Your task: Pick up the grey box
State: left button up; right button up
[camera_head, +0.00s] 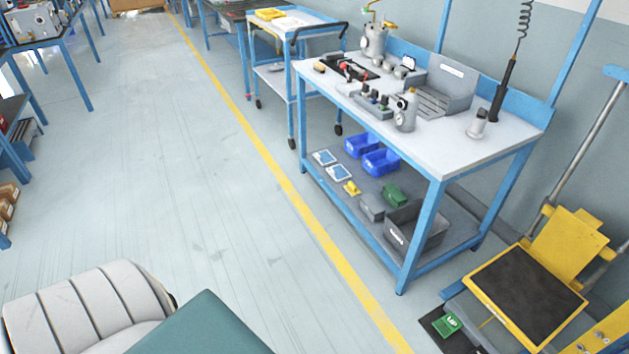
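Several grey containers show at the blue-framed workbench (470,160). A small grey box (372,207) sits on its lower shelf, beside a larger dark grey crate (436,232) with a white label. An open grey bin (452,85) with a white label stands at the back of the bench top. The view does not tell which of these the task means. Neither of my grippers is in view.
Blue bins (381,162), a green box (395,195) and a yellow item (352,188) share the lower shelf. A cart (289,26) stands behind the bench. A yellow platform (528,285) is at the right.

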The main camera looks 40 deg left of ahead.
aim_at(368, 203)
jog(key=u, duration=0.85)
jog(key=i+j+z, duration=0.1)
jog(key=i+j, duration=0.4)
jog(key=i, duration=0.1)
